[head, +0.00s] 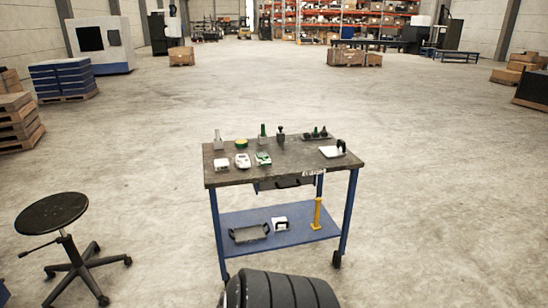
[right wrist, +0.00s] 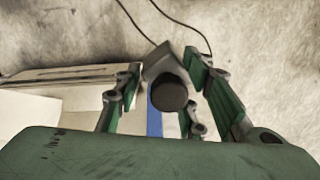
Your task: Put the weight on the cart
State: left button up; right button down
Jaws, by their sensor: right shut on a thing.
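The cart (head: 230,178) stands in the middle of the head view, with a dark worktop, blue legs and a blue lower shelf. My right gripper (right wrist: 165,88) shows only in the right wrist view. Its green fingers are shut on a grey block with a dark round knob (right wrist: 172,94), which looks like the weight. The fingers hide part of its sides. The head view does not show this gripper or the held piece. My left gripper is in neither view.
Several small devices crowd the worktop's left and back, and a white plate (head: 331,152) lies at its right. The shelf holds a black tray (head: 250,234) and a yellow post (head: 317,214). A stool (head: 52,213) stands left.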

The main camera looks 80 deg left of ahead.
aim_at(305, 159)
jog(key=j+u, duration=0.2)
jog(key=u, duration=0.2)
jog(key=i+j+u, duration=0.1)
jog(key=u, duration=0.3)
jog(key=i+j+u, duration=0.1)
jog(key=u, duration=0.3)
jog(key=i+j+u, duration=0.15)
jog(key=u, duration=0.25)
jog(key=i+j+u, duration=0.35)
jog(key=i+u, duration=0.4)
jog(key=i, duration=0.2)
jog(key=i+u, duration=0.35)
jog(key=i, duration=0.15)
